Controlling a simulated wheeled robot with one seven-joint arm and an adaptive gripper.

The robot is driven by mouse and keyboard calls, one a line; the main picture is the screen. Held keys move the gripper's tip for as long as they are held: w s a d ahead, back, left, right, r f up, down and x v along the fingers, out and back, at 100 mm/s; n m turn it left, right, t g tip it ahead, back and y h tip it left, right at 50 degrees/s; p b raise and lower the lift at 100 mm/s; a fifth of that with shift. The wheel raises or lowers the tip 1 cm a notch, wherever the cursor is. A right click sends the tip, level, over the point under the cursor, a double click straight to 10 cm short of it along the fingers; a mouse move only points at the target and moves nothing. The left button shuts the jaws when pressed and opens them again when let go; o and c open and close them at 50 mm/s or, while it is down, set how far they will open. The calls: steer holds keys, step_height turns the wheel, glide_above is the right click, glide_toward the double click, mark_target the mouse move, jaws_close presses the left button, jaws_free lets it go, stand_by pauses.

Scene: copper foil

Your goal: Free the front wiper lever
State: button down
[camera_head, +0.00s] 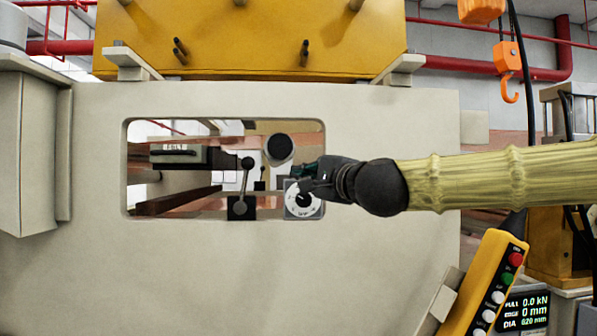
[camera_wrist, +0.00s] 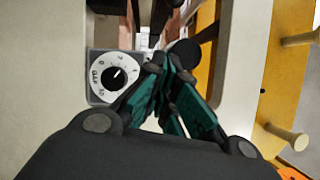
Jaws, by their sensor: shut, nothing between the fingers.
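A grey lever (camera_head: 244,183) with a black ball end stands nearly upright on a dark block at the lower edge of the window opening in the head view. Nothing labels it as the front wiper lever. My gripper (camera_head: 303,180) is at the right side of the opening, right of the lever and apart from it. Its teal-padded fingers (camera_wrist: 164,66) are shut and empty in the wrist view. They are beside a white gap dial (camera_head: 303,198), which also shows in the wrist view (camera_wrist: 113,76). A round black knob (camera_head: 280,148) is above and left of the gripper.
A pale panel (camera_head: 400,270) frames the opening (camera_head: 126,165). A dark bar-shaped part (camera_head: 178,155) is inside at left. A yellow button pendant (camera_head: 490,285) and a readout (camera_head: 525,308) are at lower right. An orange hook (camera_head: 508,75) hangs at upper right.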

mark_target(244, 185)
steer(key=w+a+r+p, duration=0.1)
steer(key=w+a+p, duration=0.4)
steer(key=w+a, duration=0.2)
steer(key=shift+a+r, duration=0.2)
steer(key=shift+a, duration=0.05)
stand_by(0.3)
steer(key=shift+w+r, duration=0.1)
steer(key=shift+w, duration=0.05)
